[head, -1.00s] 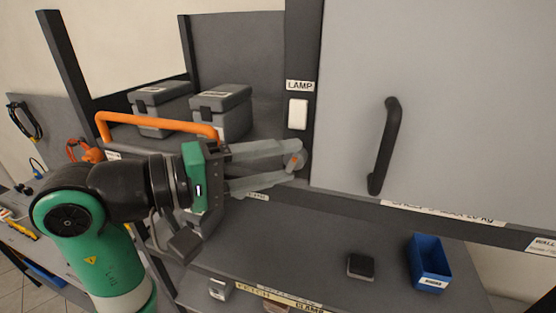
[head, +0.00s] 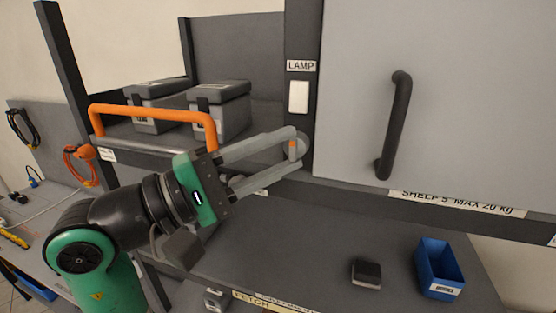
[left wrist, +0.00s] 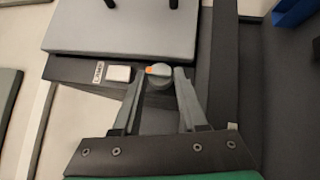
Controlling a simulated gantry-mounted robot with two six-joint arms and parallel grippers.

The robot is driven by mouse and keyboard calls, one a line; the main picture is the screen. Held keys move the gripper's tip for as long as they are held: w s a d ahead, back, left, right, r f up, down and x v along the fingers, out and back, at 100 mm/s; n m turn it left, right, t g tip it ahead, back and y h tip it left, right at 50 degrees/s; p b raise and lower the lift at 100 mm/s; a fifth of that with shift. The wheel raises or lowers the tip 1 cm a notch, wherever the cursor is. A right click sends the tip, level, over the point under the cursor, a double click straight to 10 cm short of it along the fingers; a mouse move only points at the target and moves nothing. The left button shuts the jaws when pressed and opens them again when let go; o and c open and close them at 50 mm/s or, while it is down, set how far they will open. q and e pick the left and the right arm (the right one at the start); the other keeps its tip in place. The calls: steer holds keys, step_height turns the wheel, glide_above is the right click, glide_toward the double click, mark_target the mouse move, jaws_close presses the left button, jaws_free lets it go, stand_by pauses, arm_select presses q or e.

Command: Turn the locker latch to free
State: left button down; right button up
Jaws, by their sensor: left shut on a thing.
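The locker latch (head: 303,146) is a round grey knob with an orange mark, on the dark post at the left edge of the grey locker door (head: 460,90). In the head view the orange mark stands about upright. My left gripper (head: 295,147) is shut on the latch, with one finger on each side of it. The left wrist view also shows the latch (left wrist: 159,76) between the fingertips, its orange mark to the left. The fingers hide part of the knob. My right gripper is in neither view.
A white lamp switch (head: 298,97) sits just above the latch. A black door handle (head: 394,125) is to the right. An orange rail (head: 150,112) fronts the shelf with two grey cases. A blue bin (head: 438,268) and a small dark block (head: 366,272) stand on the bench below.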

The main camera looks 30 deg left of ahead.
arm_select(q)
steer(key=shift+f, duration=0.1)
steer(key=shift+c, duration=2.4)
jaws_free()
steer(key=b+v, duration=0.2)
steer(key=v, duration=0.9)
steer(key=shift+s+a+b, duration=0.15)
steer(key=shift+s+b, duration=0.15)
steer(key=shift+b, duration=0.05)
